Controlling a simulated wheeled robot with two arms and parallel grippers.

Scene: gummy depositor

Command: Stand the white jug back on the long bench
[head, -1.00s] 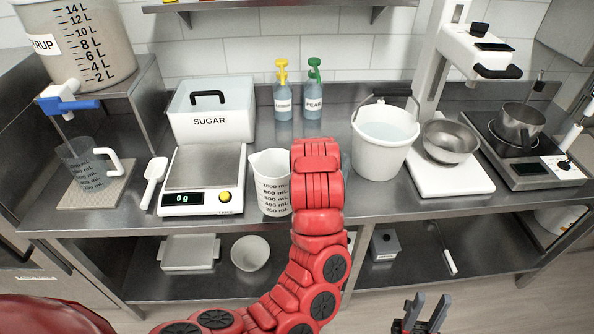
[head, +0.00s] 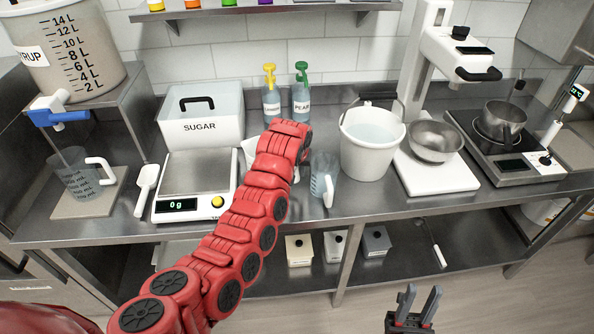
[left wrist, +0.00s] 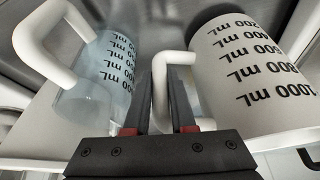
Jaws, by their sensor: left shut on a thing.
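The white jug (head: 250,149) is mostly hidden behind my left arm in the head view, between the scale and the clear jug. In the left wrist view, the white jug (left wrist: 252,70) shows dark mL marks, and its white handle is between the fingers of my left gripper (left wrist: 165,75), which is shut on it. I cannot tell whether its base touches the long bench (head: 350,205). My right gripper (head: 420,293) is open and empty in front of the bench.
A clear jug (head: 322,175) stands close to the right; it also shows in the left wrist view (left wrist: 103,75). The scale (head: 193,186) is at left, a white bucket (head: 370,150) at right, and two pump bottles (head: 286,100) behind.

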